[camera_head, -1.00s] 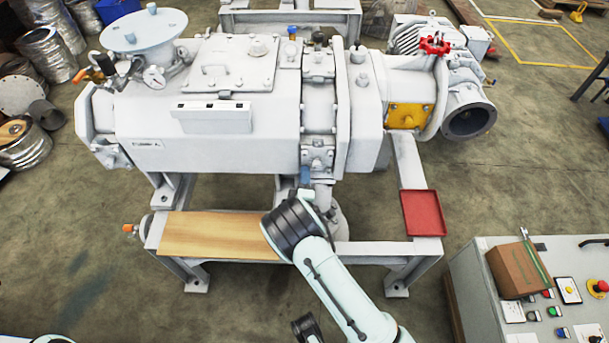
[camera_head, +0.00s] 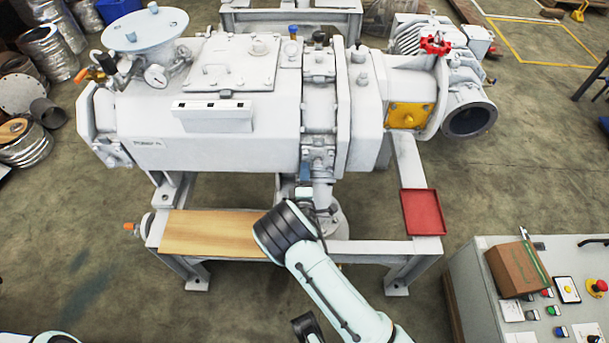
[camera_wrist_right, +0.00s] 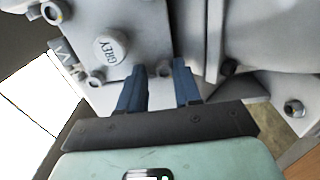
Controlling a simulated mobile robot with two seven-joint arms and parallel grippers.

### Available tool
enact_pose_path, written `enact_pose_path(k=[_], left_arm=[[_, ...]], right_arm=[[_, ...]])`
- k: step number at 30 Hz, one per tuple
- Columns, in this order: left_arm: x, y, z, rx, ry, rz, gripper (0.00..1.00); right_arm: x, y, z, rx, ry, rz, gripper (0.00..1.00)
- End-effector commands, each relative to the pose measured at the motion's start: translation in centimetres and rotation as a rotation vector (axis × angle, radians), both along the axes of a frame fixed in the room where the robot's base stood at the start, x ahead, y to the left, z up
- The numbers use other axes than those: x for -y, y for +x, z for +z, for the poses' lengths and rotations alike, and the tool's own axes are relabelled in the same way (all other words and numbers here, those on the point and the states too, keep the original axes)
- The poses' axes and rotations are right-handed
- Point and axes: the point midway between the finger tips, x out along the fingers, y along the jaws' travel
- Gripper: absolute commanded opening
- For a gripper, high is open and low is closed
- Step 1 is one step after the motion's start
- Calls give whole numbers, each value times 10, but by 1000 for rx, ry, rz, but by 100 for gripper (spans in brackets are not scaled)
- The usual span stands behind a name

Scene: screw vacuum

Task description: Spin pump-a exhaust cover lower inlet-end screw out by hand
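The pump (camera_head: 215,140) is a large pale grey machine on a frame. In the right wrist view, a pale cover plate (camera_wrist_right: 72,38) carries a round cap (camera_wrist_right: 110,46) marked GREY and several screws. One small screw head (camera_wrist_right: 165,69) shows between the fingertips of my right gripper (camera_wrist_right: 160,70). The two blue fingers are apart, with a gap on both sides of that screw; I cannot tell how deep they reach. In the head view, my right gripper (camera_head: 305,173) is just below the small bolted plate (camera_head: 318,157) on the pump's front.
A yellow plate (camera_head: 410,115) is at the pump's right. A control cabinet with a cardboard box (camera_head: 520,268) stands at lower right.

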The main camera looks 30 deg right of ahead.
Motion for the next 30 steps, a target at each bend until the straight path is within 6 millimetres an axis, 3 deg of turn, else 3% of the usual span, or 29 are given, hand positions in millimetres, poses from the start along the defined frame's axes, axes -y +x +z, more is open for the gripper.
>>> enact_pose_path(k=[13,30], left_arm=[[1,-1,2,-3,-1,-1,43],[4,-12,13,-33,-14,-13,43]], right_arm=[[-6,-8,-3,-8,5,2,45],[-64,-103,-2,-7,3,2,45]])
